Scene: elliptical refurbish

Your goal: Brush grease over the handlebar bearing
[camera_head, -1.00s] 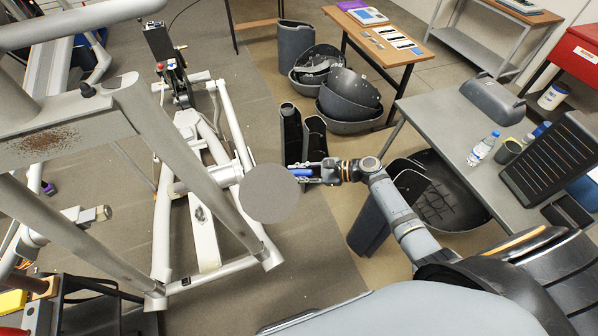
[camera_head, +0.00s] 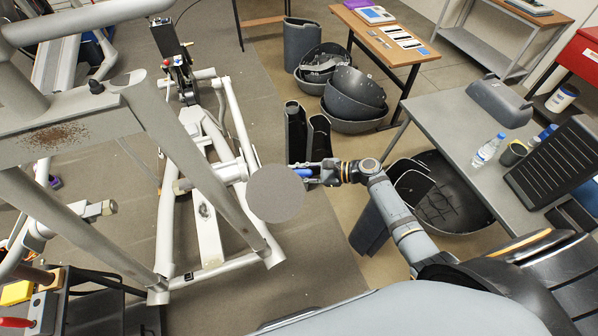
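The grey-white metal frame of the elliptical (camera_head: 232,200) fills the left and middle of the head view. Two stub shafts with bare ends show on it, one at the left (camera_head: 98,210) and one near the middle (camera_head: 182,187); I cannot tell which carries the handlebar bearing. My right gripper (camera_head: 308,172) reaches in from the right and appears closed around a blue handle (camera_head: 302,172), probably the brush. A flat grey disc (camera_head: 275,193) hides the handle's far end, so no bristles or grease show. My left gripper is not in view.
A brown rough patch (camera_head: 55,138) marks the upper frame beam. A grey table (camera_head: 450,135) with a bottle (camera_head: 487,150) stands at the right. Dark covers (camera_head: 295,130) stand on the floor behind my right gripper. A cart with yellow and red items (camera_head: 75,290) is at lower left.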

